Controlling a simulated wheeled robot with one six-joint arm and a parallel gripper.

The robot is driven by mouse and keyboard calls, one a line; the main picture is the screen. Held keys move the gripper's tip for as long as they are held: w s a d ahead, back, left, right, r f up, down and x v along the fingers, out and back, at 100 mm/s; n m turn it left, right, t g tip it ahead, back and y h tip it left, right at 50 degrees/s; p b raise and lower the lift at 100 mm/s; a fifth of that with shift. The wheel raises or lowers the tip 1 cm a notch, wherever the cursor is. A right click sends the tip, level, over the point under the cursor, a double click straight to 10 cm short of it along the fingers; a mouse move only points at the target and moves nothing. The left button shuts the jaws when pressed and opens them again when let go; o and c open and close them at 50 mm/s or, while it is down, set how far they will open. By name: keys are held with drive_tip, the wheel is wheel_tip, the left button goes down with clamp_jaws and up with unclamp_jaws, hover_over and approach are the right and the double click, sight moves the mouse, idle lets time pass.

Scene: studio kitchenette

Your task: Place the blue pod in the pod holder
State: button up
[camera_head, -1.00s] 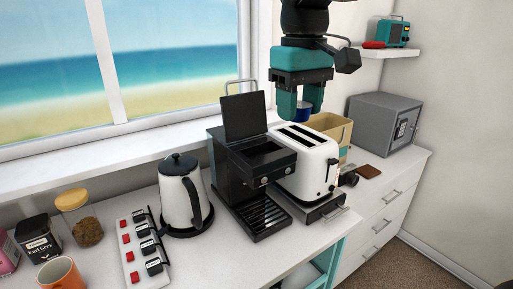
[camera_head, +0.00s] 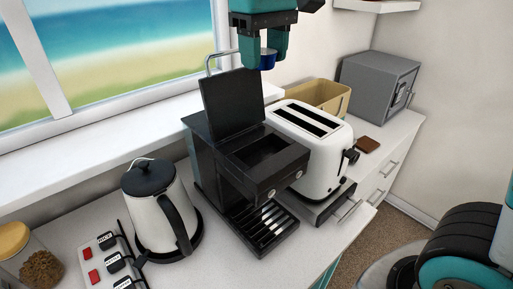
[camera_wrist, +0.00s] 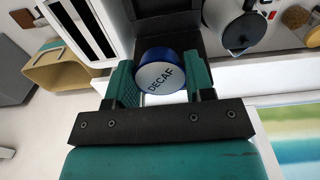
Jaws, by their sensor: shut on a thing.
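My gripper (camera_head: 263,52) is shut on the blue pod (camera_head: 268,61), a small round capsule. In the wrist view the pod (camera_wrist: 160,76) shows a pale lid reading "DECAF" and a blue side, between the two teal fingers. The black coffee machine (camera_head: 205,165) stands on the counter with its lid (camera_head: 232,103) raised. In front of the lid its top has an open rectangular recess (camera_head: 266,152), which seems to be the pod holder; its inside is dark. The gripper and pod are in the air, above the raised lid in the head view and apart from the machine.
A white toaster (camera_head: 318,165) stands close right of the machine, on a base with a drawer. A white kettle (camera_head: 155,215) stands at its left, near a switched power strip (camera_head: 103,258). A tan bin (camera_head: 322,95) and grey safe (camera_head: 375,82) are farther back. The window sill runs behind.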

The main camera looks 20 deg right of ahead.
sight(262, 159)
wheel_tip(262, 159, down, 20)
drive_tip(key=p, duration=0.3)
drive_tip(key=shift+r, duration=0.15)
drive_tip(key=o, duration=0.9)
wheel_tip(262, 159, up, 12)
drive_tip(key=b, duration=0.2)
drive_tip(key=s+a+f+n+y, duration=0.1)
drive_tip(key=s+a+y, duration=0.1)
drive_tip(key=s, duration=0.7)
drive_tip(key=s+a+f+n+y, duration=0.2)
drive_tip(key=s, duration=0.7)
drive_tip(key=shift+s+a+n, duration=0.3)
